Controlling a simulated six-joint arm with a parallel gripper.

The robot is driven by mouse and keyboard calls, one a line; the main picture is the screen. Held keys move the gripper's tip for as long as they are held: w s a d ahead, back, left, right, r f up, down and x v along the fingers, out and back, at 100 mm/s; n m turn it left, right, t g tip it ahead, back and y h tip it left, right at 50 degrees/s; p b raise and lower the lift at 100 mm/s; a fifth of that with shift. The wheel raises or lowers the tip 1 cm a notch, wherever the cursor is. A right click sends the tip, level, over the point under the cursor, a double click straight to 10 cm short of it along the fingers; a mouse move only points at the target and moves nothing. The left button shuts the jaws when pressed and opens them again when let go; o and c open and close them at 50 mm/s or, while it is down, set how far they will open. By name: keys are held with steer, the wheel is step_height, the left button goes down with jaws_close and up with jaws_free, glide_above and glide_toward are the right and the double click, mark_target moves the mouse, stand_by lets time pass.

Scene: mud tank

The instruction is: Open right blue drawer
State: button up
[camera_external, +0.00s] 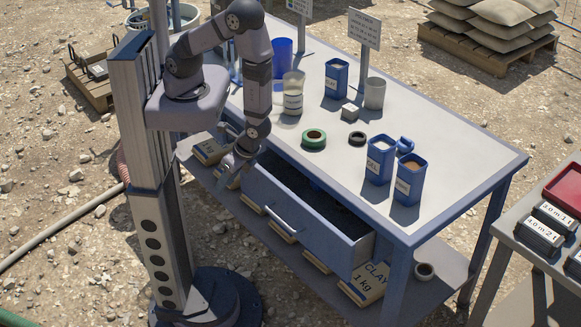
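A blue-grey drawer (340,247) under the front edge of the workbench is pulled well out, with its dark inside showing. Its pale bar handle (283,219) is on the front panel. My gripper (232,166) points down near the drawer's left end, at about the bench edge, and appears apart from the handle. Its fingers are small and dark, so I cannot tell if they are open or shut. My arm hides the bench front further left, and I cannot see a second drawer there.
Labelled bags (366,283) lie on the lower shelf under the drawer. A side table (520,262) with dark boxes stands at right.

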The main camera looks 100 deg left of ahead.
step_height(320, 180, down, 2)
steer(key=d+f, duration=0.1)
steer(key=m+t, duration=0.4)
steer(key=t, duration=0.3)
glide_toward(277, 217)
steer(key=shift+b+x, duration=1.55)
steer(key=shift+x, duration=2.15)
jaws_close()
